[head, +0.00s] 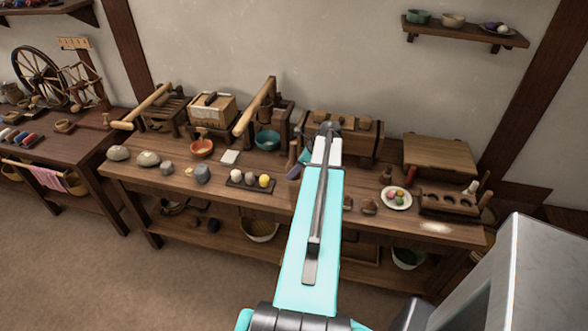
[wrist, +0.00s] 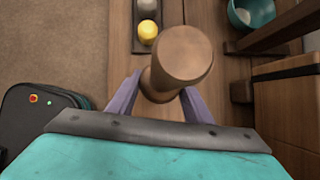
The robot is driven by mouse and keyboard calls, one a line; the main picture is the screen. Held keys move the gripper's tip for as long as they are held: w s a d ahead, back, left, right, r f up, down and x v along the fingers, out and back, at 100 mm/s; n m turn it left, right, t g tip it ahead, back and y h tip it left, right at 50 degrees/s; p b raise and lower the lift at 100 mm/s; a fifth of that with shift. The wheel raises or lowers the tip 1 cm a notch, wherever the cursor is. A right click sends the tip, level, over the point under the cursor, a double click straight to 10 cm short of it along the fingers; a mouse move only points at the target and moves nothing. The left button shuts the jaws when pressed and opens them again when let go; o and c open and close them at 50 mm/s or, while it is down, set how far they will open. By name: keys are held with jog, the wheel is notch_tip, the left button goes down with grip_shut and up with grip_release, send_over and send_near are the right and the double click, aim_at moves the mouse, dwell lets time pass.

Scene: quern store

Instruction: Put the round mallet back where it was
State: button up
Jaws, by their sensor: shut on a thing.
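The round mallet (wrist: 182,52) is a brown wooden piece with a wide round end, seen nearly end-on in the wrist view. My gripper (wrist: 157,98) is shut on it, with one purple finger on each side. In the head view, the mallet (head: 292,154) shows as a narrow upright brown piece just left of my arm, above the workbench (head: 140,182). Its lower part is hidden there, and I cannot tell whether it touches the bench.
A dark tray (head: 236,184) with pale and yellow balls lies left of the mallet. A teal bowl (head: 267,140) stands behind. A wooden rack with holes (head: 447,207) and a white plate (head: 397,199) are at the right. Wooden presses line the back. Bare bench lies along the front.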

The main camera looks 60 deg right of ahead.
jog(key=shift+f+b, duration=2.1)
jog(key=shift+f, duration=0.8)
jog(key=shift+f, duration=0.5)
jog(key=o, duration=1.6)
jog(key=shift+c, duration=0.2)
jog(key=b+v, duration=0.2)
jog(key=v, duration=1.1)
jog(key=shift+s+r, duration=0.25)
jog(key=shift+r, duration=0.1)
jog(key=shift+d, duration=0.1)
